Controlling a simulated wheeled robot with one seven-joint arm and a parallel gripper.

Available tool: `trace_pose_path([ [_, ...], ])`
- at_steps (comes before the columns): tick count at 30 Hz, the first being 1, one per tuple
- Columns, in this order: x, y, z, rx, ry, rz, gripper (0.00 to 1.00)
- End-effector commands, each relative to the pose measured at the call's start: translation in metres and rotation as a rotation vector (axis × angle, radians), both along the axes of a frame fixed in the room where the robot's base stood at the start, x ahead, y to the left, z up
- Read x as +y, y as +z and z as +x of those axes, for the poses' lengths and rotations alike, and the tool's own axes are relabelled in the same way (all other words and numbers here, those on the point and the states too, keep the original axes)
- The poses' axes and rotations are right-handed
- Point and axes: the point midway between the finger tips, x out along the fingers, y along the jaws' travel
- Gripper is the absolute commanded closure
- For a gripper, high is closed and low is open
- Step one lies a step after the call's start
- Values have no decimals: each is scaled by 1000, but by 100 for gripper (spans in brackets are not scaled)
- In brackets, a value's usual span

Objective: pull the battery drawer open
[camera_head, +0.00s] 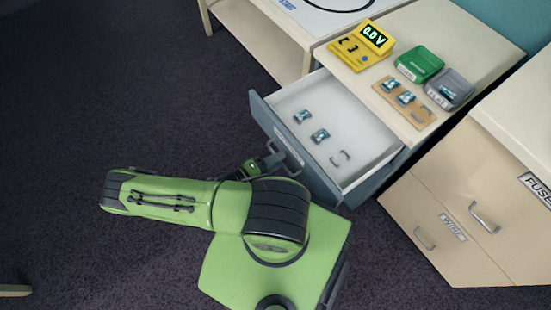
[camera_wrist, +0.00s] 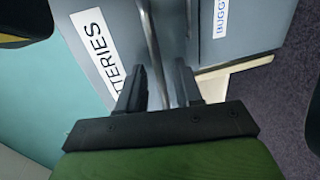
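The battery drawer (camera_head: 264,112) stands pulled well out of its cabinet, with a grey front and white inside. In the wrist view its front (camera_wrist: 100,40) carries a label ending in "TERIES". Its bar handle (camera_head: 292,160) also shows in the wrist view (camera_wrist: 153,45), running between my fingers. My gripper (camera_head: 272,162) is at the handle, outside the drawer front. In the wrist view my gripper (camera_wrist: 160,80) has its fingers apart, one on each side of the bar, with gaps visible.
The cabinet top (camera_head: 480,40) holds a yellow meter (camera_head: 362,45) reading 0.0 V, a green box (camera_head: 419,64), a grey box (camera_head: 450,89) and a tan holder (camera_head: 418,118). A cabinet with handles (camera_head: 470,225) stands at the right. Dark carpet (camera_head: 100,80) is clear at left.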

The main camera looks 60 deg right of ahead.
Motion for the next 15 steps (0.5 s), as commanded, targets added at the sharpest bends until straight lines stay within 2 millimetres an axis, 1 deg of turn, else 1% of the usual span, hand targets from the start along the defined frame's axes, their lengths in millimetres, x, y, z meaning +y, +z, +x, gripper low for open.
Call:
trace_pose_path([
  [11,2,1,1,0,0,1,65],
  [14,13,3,8,-3,3,2,65],
  [15,20,5,12,-4,5,3,65],
])
